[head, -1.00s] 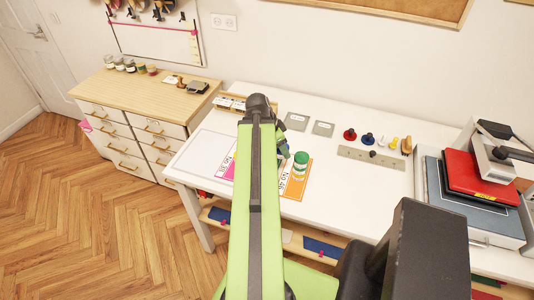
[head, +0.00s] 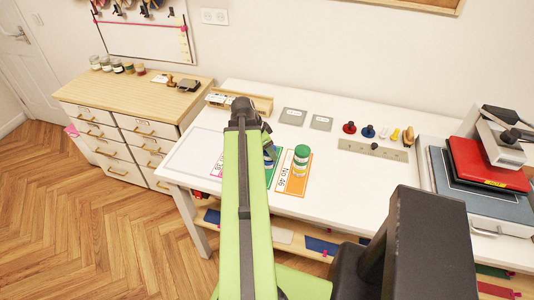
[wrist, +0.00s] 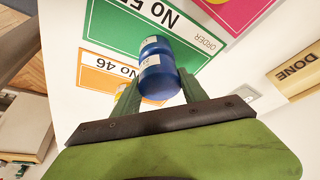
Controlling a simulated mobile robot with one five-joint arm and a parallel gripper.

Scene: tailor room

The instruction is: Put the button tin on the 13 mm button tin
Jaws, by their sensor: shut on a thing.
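My gripper (wrist: 157,92) is shut on a blue tin (wrist: 155,68) with pale labels. The writing on it is too small to read. In the head view my arm hides most of the gripper, and a bit of the blue tin (head: 268,153) shows just right of the arm. A tin with a green lid (head: 301,153) stands upright on an orange-bordered card marked No 46 (head: 284,181), right of my gripper and apart from it. Its size label cannot be read. In the wrist view the held tin appears over a green card (wrist: 110,30).
A pink card (head: 217,168) lies left of my arm. A wooden box (wrist: 298,75) marked DONE stands at the back. Grey plates (head: 293,116), stamps (head: 349,128) and a red-topped press (head: 485,165) occupy the back and right. The white table (head: 350,190) is clear in front.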

